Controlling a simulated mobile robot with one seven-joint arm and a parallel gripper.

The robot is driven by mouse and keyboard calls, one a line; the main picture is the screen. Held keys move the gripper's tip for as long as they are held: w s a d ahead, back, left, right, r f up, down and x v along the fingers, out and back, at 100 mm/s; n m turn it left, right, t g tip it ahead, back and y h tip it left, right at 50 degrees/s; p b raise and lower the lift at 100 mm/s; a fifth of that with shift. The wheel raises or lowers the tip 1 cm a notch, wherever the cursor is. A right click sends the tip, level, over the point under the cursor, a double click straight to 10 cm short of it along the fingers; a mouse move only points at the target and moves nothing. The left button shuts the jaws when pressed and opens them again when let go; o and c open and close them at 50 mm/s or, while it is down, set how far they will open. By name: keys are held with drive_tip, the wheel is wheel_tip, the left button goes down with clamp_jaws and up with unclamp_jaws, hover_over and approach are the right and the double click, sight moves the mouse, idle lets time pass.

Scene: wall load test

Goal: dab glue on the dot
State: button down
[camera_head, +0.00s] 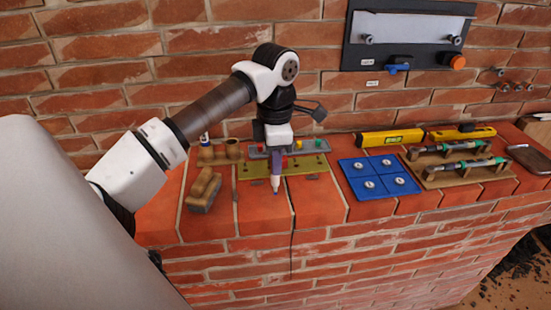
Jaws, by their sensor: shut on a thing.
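My gripper (276,152) points straight down over the brick ledge, left of the middle. It is shut on a slim glue applicator (275,182), which has a white lower body and a dark bluish tip pointing down. The tip shows just in front of a yellow-green plate (250,169); I cannot tell whether it touches the brick. No glue dot can be made out clearly at the tip. Behind the plate lies a grey strip (313,145) with red, yellow and green spots. My gripper and the applicator hide part of the plate and strip.
A wooden-handled brush or block (204,190) and a wooden holder (220,153) stand left. Right are a blue panel (379,178) with round metal fittings, a wooden rack (450,165) of tools and a yellow level (390,138). A brick wall rises behind. Front ledge bricks are clear.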

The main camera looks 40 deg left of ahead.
drive_tip(key=shift+f+b, duration=0.55)
drive_tip(key=shift+b, duration=0.1)
idle(1.9)
drive_tip(key=shift+r, duration=0.15)
drive_tip(key=shift+r+p, duration=1.85)
drive_tip(key=shift+r, duration=1.05)
drive_tip(key=shift+r, duration=0.1)
